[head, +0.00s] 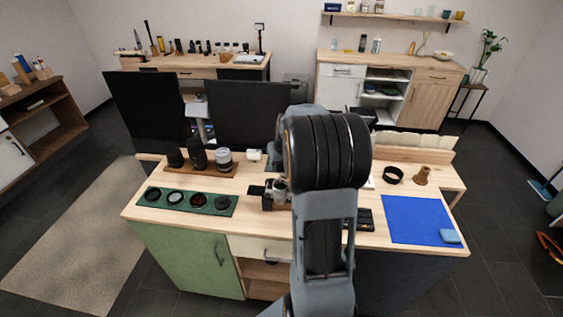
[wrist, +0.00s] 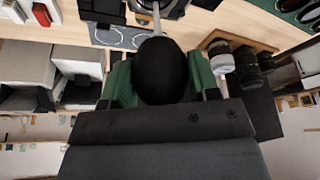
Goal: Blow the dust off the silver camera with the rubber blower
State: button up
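The rubber blower (wrist: 166,72) is a black bulb with a pale thin nozzle, seen in the wrist view. My gripper (wrist: 160,82) has green finger pads shut on both sides of the bulb. The nozzle points to the top of the picture, where its tip overlaps the silver camera (wrist: 176,7), which is cut off by the frame edge. I cannot tell whether they touch. In the head view the silver camera (head: 280,186) is on the table, partly hidden by my arm. My gripper and the blower are hidden behind my arm there.
A green tray (head: 150,206) with several round filters lies left of the camera. Several lenses stand on a wooden board (head: 180,169) behind it. Two dark screens (head: 248,113) rise at the back. A blue mat (head: 412,218) with a folded blue cloth (head: 450,236) lies at the right.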

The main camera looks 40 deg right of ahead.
jog(key=shift+r, duration=0.1)
dwell(0.5)
jog(key=shift+r+p, duration=2.25)
jog(key=shift+r, duration=1.2)
jog(key=s+d+b, duration=0.2)
jog(key=s+d, duration=0.2)
jog(key=d, duration=0.1)
jog(key=shift+s, duration=0.4)
jog(key=shift+d, duration=0.1)
